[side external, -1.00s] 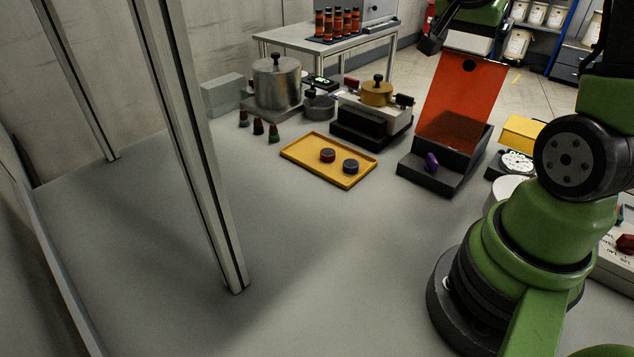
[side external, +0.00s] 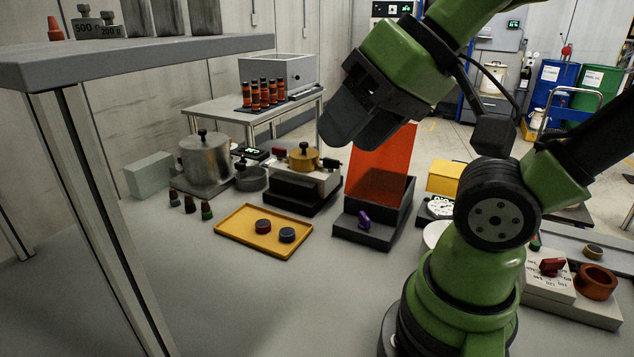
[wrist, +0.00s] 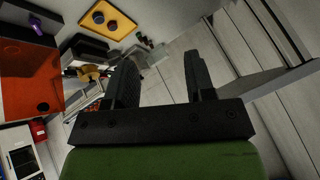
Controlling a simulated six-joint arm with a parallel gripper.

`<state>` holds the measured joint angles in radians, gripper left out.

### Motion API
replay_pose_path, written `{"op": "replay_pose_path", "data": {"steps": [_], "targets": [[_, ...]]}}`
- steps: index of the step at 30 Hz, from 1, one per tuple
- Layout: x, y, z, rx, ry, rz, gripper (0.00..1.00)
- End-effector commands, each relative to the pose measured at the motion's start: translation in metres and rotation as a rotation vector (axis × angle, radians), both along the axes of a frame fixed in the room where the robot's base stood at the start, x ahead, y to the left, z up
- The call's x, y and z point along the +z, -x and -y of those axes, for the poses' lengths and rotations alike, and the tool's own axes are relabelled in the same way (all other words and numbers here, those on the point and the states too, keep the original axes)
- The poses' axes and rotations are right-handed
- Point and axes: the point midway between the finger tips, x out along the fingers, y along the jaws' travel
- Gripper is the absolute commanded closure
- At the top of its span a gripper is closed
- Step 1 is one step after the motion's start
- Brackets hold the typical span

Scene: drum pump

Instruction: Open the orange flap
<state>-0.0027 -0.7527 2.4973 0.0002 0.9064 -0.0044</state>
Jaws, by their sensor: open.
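The orange flap (side external: 381,150) stands raised, nearly upright, at the back of a dark open-topped box (side external: 395,220). A purple knob (side external: 364,220) is on the box's low front part. In the wrist view the flap (wrist: 30,80) is at the left, with a dark round spot near its free end, and the purple knob (wrist: 38,28) is above it. My gripper (side external: 345,135) hangs above and left of the flap in the side view and covers part of its top edge. In the wrist view its jaws (wrist: 158,82) are apart with nothing between them.
A yellow tray (side external: 230,244) with two round pieces lies left of the box. A device with a brass-coloured pot (side external: 304,160) and a metal pot (side external: 205,160) stand behind it. A grey shelf (side external: 150,55) on posts is at upper left. The front floor area is clear.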

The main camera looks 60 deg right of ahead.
Motion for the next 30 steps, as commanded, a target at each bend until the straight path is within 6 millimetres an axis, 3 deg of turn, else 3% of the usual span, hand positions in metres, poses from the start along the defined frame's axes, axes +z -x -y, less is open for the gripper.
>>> {"op": "replay_pose_path", "data": {"steps": [4,8,10,15,21,30], "targets": [[0.021,-0.001,0.000,-0.002,-0.001,0.007,0.50],[0.054,-0.001,0.001,-0.005,0.000,0.009,0.50],[0.038,-0.005,0.020,0.080,0.190,-0.072,0.50],[0.020,-0.012,0.070,0.349,0.628,-0.287,0.50],[0.019,-0.021,0.135,0.801,1.098,-0.676,0.50],[0.038,-0.042,0.187,1.332,1.405,-1.156,0.50]]}}
